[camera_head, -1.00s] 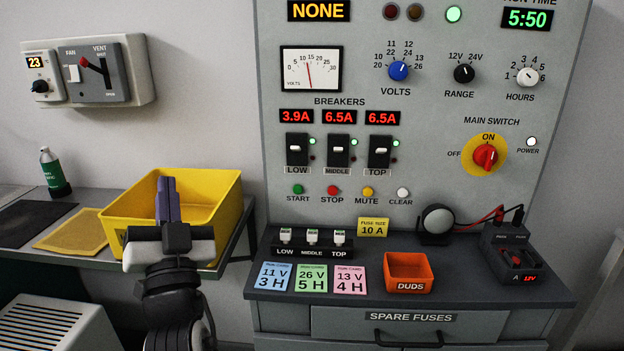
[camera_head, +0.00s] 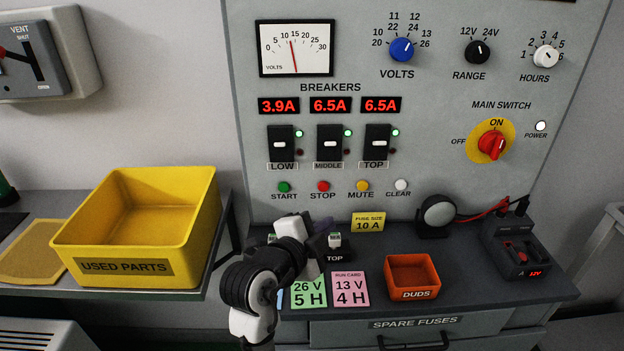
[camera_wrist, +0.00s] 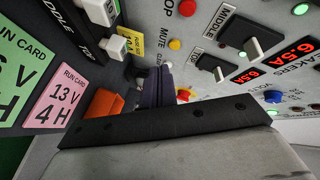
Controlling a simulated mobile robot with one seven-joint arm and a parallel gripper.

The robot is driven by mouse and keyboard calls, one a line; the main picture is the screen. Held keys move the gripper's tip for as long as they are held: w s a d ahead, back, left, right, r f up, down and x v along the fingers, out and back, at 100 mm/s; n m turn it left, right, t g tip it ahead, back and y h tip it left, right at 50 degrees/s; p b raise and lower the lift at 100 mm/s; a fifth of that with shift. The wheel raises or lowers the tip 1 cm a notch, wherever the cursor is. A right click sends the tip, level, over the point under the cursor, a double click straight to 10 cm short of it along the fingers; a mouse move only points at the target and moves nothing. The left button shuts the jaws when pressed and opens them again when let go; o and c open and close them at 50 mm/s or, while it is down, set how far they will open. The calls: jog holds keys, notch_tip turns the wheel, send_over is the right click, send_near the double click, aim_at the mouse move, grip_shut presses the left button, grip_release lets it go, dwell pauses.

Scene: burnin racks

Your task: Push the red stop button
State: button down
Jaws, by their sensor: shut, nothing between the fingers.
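The red stop button (camera_head: 323,187) sits on the grey panel above the label STOP, between the green start button (camera_head: 284,187) and the yellow mute button (camera_head: 362,186). In the wrist view the red button (camera_wrist: 187,7) shows at the top edge. My gripper (camera_head: 325,228) is shut and empty, below the stop button and in front of the fuse holder. In the wrist view its dark fingers (camera_wrist: 158,86) are together. I see a gap between the fingertips and the button in the head view, but cannot tell the depth exactly.
The fuse holder (camera_head: 335,256) is partly hidden behind my gripper. Run cards (camera_head: 350,289) lie on the counter, with an orange DUDS bin (camera_head: 413,277) to the right. A yellow used parts bin (camera_head: 190,215) stands left. Breakers (camera_head: 329,146) are above the buttons.

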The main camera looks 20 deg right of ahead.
aim_at(323, 186)
jog(key=shift+s, duration=0.1)
jog(key=shift+w+d, duration=0.4)
jog(key=shift+w, duration=1)
jog(key=shift+w+d, duration=0.4)
jog(key=shift+w, duration=1.05)
jog(key=shift+w+d, duration=0.4)
jog(key=shift+w, duration=1)
jog(key=shift+w, duration=0.2)
jog(key=shift+w+d, duration=0.1)
jog(key=shift+w, duration=0.15)
jog(key=shift+w+d, duration=0.1)
jog(key=shift+w, duration=0.25)
jog(key=shift+s+a+b, duration=0.2)
jog(key=shift+s+b, duration=0.2)
jog(key=shift+s, duration=0.4)
